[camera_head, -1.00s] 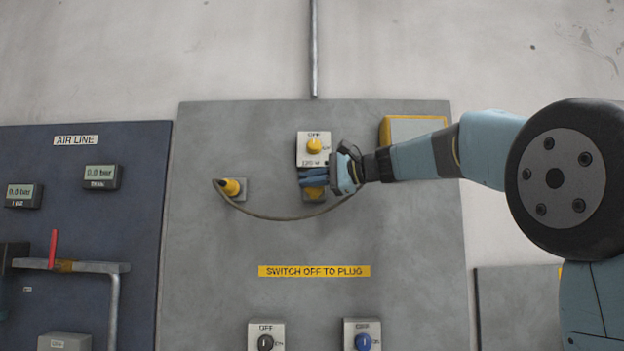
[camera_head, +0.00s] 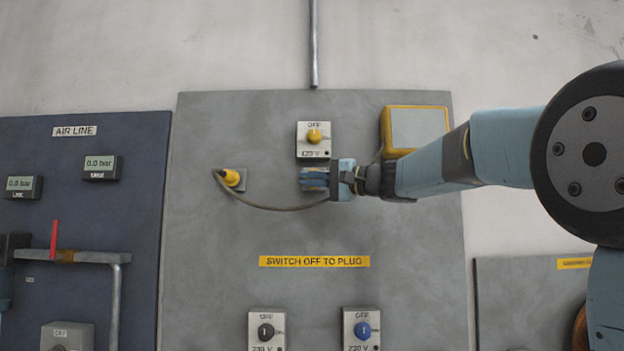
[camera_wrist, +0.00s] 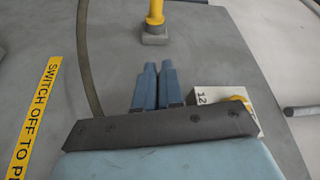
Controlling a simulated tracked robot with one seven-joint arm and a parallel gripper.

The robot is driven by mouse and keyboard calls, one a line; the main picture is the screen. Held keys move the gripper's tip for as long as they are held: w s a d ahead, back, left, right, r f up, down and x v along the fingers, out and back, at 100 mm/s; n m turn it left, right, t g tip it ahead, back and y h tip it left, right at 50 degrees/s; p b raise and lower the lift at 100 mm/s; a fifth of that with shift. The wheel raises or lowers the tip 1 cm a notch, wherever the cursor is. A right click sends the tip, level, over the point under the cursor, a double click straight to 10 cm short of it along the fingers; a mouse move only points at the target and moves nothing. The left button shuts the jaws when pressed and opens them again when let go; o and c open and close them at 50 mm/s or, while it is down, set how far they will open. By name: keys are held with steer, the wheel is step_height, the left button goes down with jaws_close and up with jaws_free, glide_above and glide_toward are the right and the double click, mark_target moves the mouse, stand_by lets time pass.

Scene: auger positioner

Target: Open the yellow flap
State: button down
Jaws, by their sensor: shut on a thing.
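My gripper (camera_head: 308,180) is at the grey panel, just below the 120 V switch (camera_head: 314,140) with its yellow knob. Its blue fingers point left in the head view and cover the yellow flap, so the flap's angle cannot be told. In the wrist view the fingers (camera_wrist: 157,70) are close together with a narrow gap. They are shut, and what they hold at that spot is hidden behind them; from its place it is the flap. No yellow shows between the fingertips in the wrist view.
A yellow plug (camera_head: 231,178) sits to the left; its cable (camera_head: 275,208) loops under my gripper. A yellow-edged box (camera_head: 418,130) stands close above my forearm. Two more switches (camera_head: 265,330) are lower on the panel. The panel between them and my gripper is flat, with a yellow sign (camera_head: 314,262).

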stand_by(0.3)
steer(key=c, duration=1.3)
jaws_free()
steer(key=v, duration=1.4)
steer(key=s+f+g+h, duration=0.1)
steer(key=s+f+h, duration=0.4)
steer(key=f, duration=0.5)
steer(key=s+f+g+h, duration=0.1)
steer(key=s+f+h, duration=0.2)
steer(key=s+f, duration=0.55)
steer(key=s+d+f+h, duration=0.3)
steer(key=s+f, duration=0.1)
steer(key=f, duration=0.2)
steer(key=s+d+f+n+h, duration=0.1)
steer(key=s+d+f+h, duration=0.2)
steer(key=f, duration=0.3)
steer(key=s+d+f+h, duration=0.3)
steer(key=s+f, duration=0.1)
steer(key=f, duration=0.3)
steer(key=shift+s+d+f+n+h, duration=0.15)
steer(key=shift+s+n+h, duration=0.15)
steer(key=shift+s+n, duration=0.1)
